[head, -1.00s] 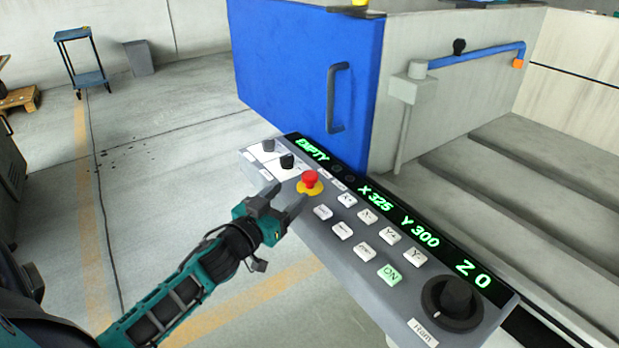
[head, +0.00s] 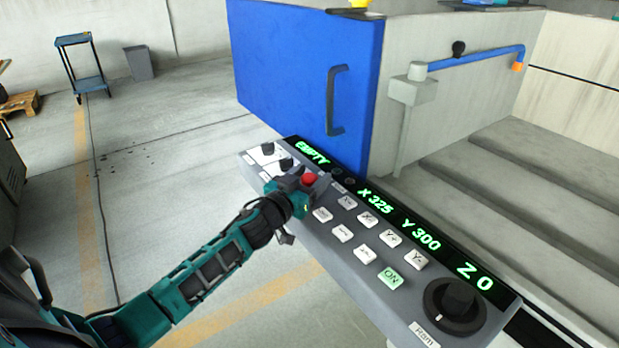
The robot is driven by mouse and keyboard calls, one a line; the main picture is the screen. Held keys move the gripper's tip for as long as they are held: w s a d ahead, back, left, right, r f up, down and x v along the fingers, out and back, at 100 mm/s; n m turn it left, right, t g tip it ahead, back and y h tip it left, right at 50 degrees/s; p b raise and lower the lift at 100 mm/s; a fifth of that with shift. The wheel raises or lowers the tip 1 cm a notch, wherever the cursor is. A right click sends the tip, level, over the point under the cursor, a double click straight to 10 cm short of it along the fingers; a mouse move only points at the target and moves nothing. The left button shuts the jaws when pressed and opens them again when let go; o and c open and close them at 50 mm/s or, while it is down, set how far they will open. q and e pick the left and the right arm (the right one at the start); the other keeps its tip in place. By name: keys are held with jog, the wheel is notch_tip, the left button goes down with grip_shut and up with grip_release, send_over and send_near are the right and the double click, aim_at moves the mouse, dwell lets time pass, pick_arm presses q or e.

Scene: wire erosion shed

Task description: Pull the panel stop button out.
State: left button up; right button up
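The panel stop button (head: 309,179) is a red mushroom knob on the upper left part of the grey control panel (head: 330,236). My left gripper (head: 310,180) is at the button, with one dark finger on each side of it. The fingers look spread about as wide as before, so the gripper appears open around the knob. I cannot tell whether either finger touches it. The gripper hides the yellow base under the knob. My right gripper is not in view.
White keys, a green ON key (head: 390,278) and a large black dial (head: 455,300) lie right of the button. Small black knobs (head: 286,164) sit close on its left. A blue door (head: 305,80) with a dark handle stands behind the panel.

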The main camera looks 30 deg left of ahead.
pick_arm(q)
jog(key=c, duration=0.6)
jog(key=shift+r, duration=0.1)
grip_shut()
jog(key=shift+r+p, duration=0.75)
jog(key=shift+p, duration=0.2)
jog(key=shift+w, duration=0.1)
jog(key=shift+o, duration=2.2)
grip_release()
jog(key=shift+a+r, duration=0.1)
jog(key=shift+o, duration=0.9)
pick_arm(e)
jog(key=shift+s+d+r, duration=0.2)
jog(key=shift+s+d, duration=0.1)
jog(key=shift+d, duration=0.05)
pick_arm(q)
jog(key=shift+f, duration=0.2)
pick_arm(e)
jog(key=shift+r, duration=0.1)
